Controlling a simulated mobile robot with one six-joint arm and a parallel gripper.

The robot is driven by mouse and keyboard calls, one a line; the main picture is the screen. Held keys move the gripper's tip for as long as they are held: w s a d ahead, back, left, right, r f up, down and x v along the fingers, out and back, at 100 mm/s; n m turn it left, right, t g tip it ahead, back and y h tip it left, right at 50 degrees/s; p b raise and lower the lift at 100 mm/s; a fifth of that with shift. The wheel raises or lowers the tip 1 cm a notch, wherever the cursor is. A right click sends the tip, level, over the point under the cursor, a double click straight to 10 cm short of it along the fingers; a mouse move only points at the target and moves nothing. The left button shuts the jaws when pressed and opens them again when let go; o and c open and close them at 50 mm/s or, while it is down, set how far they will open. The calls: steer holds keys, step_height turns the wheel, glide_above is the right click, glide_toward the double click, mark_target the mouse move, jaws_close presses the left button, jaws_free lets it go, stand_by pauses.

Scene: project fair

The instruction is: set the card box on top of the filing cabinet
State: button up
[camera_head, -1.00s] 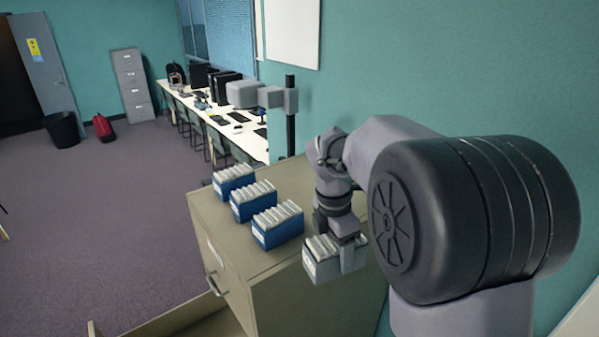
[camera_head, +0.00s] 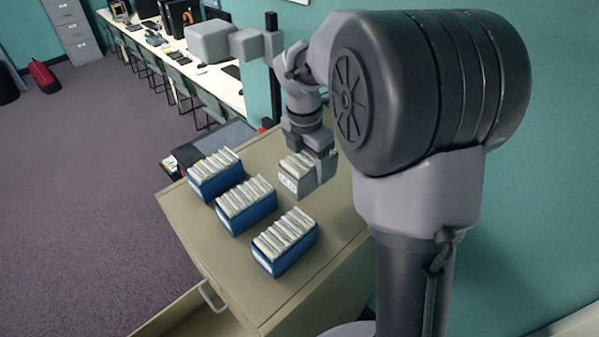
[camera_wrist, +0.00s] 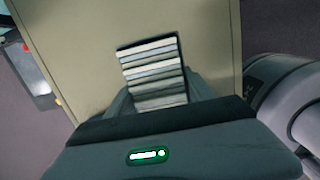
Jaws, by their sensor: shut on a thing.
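My gripper (camera_head: 318,157) is shut on a light grey card box (camera_head: 293,181) filled with upright cards. The box is at the back right of the beige filing cabinet (camera_head: 337,233) top, over it in the head view; I cannot tell whether it touches the surface. In the wrist view the box (camera_wrist: 153,72) sits between the fingers, with the cabinet top (camera_wrist: 90,45) behind it. Three blue card boxes stand on the cabinet in a row: a far one (camera_head: 214,185), a middle one (camera_head: 246,214) and a near one (camera_head: 284,255).
An open drawer (camera_head: 180,318) juts from the cabinet's front, by its handle (camera_head: 212,297). A dark case-like thing (camera_head: 190,154) is beyond the cabinet's far edge. The teal wall (camera_head: 530,200) is close on the right. The cabinet top right of the near blue box is clear.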

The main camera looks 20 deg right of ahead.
steer(key=f, duration=0.1)
steer(key=s+f, duration=0.1)
steer(key=f, duration=0.1)
steer(key=shift+f, duration=0.2)
steer(key=f, duration=0.1)
steer(key=w+f, duration=0.1)
steer(key=f, duration=0.1)
steer(key=shift+f, duration=0.15)
steer(key=shift+s, duration=0.3)
steer(key=o, duration=1.8)
steer(key=shift+w, duration=0.2)
steer(key=shift+c, duration=0.2)
steer(key=shift+s, duration=0.1)
